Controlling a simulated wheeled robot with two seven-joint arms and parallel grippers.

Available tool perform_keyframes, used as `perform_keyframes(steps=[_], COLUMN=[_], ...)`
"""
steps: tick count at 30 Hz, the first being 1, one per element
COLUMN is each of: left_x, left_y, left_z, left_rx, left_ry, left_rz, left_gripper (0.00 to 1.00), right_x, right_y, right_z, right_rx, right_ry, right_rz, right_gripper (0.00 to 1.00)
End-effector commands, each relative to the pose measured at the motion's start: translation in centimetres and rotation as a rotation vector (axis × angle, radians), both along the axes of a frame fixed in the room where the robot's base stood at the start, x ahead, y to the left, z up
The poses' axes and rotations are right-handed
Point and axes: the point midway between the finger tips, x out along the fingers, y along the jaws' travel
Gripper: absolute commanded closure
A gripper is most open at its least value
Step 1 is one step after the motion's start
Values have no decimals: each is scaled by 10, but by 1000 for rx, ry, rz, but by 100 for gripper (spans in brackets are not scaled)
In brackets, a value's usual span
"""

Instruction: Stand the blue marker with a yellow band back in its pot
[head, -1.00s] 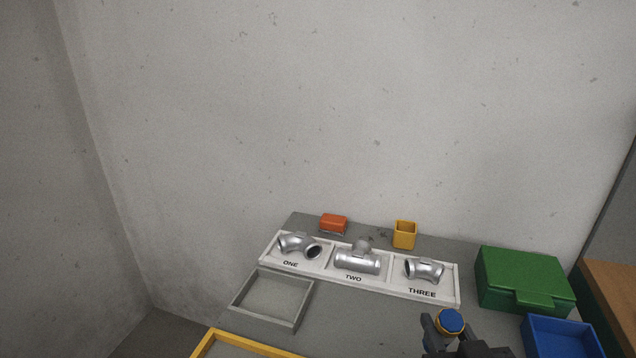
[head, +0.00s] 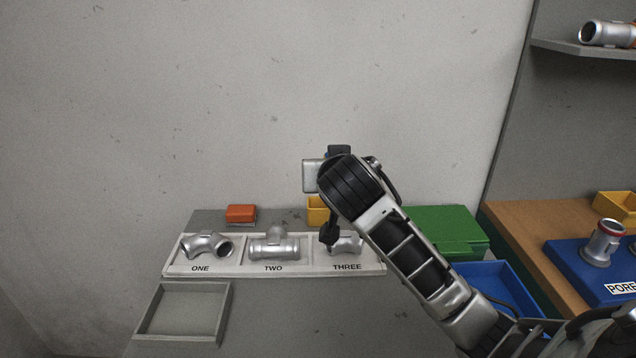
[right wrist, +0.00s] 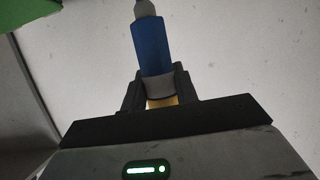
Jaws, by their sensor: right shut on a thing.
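The blue marker (right wrist: 151,48) shows in the right wrist view with its grey tip pointing away from the hand. My right gripper (right wrist: 159,88) is shut on its yellow-banded part, between two dark fingers. In the head view my right arm reaches in from the lower right; its hand is largely hidden behind the arm, and I cannot make out the marker there. The yellow pot (head: 316,216) stands behind the white tray, partly hidden by my right arm. My left gripper is not in view.
The white tray (head: 219,269) holds metal pipe fittings in compartments ONE, TWO and THREE. An orange block (head: 241,213) sits behind it. A grey empty frame (head: 225,312) lies in front. A green box (head: 449,223) and blue bin (head: 508,285) stand right, beside a wooden bench (head: 535,215).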

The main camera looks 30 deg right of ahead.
Motion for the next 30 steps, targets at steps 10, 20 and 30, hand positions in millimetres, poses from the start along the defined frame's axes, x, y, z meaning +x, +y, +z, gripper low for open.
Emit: perform_keyframes(steps=[10,20,30], left_x=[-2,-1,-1], left_y=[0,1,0], left_z=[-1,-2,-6], left_rx=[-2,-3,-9], left_ry=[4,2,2], left_rz=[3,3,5], left_gripper=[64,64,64], right_x=[0,50,110], right_y=[-5,-25,-46], right_z=[4,-20,-70], right_rx=[3,0,2], right_ry=[8,11,10], right_rz=[-24,-27,-24], right_gripper=[100,100,100])
